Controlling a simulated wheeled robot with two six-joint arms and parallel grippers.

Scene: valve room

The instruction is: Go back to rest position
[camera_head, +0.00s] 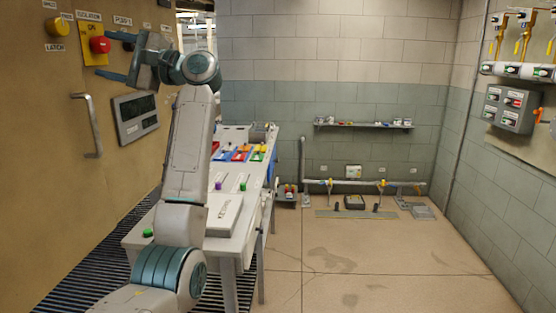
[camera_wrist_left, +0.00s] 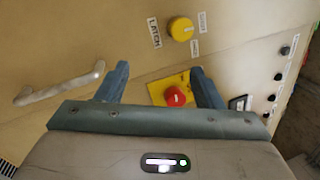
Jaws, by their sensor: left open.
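My left arm rises in the left half of the head view, and its gripper (camera_head: 112,56) points left at the tan panel (camera_head: 60,200). In the left wrist view the left gripper (camera_wrist_left: 160,80) is open, its two blue fingers apart with nothing between them but the panel behind. A red button (camera_wrist_left: 174,96) on a yellow plate shows near the right finger; it also shows in the head view (camera_head: 100,45). A yellow knob (camera_wrist_left: 181,28) labelled LATCH is above it. I cannot tell the exact gap between fingers and panel. My right gripper is not in view.
A handle (camera_head: 91,125) and a grey display (camera_head: 136,117) sit on the panel. A white workbench (camera_head: 225,215) with coloured parts stands behind my arm. A shelf (camera_head: 364,125), floor pipes (camera_head: 365,183) and a grey switch box (camera_head: 512,108) lie farther off. The floor at right is clear.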

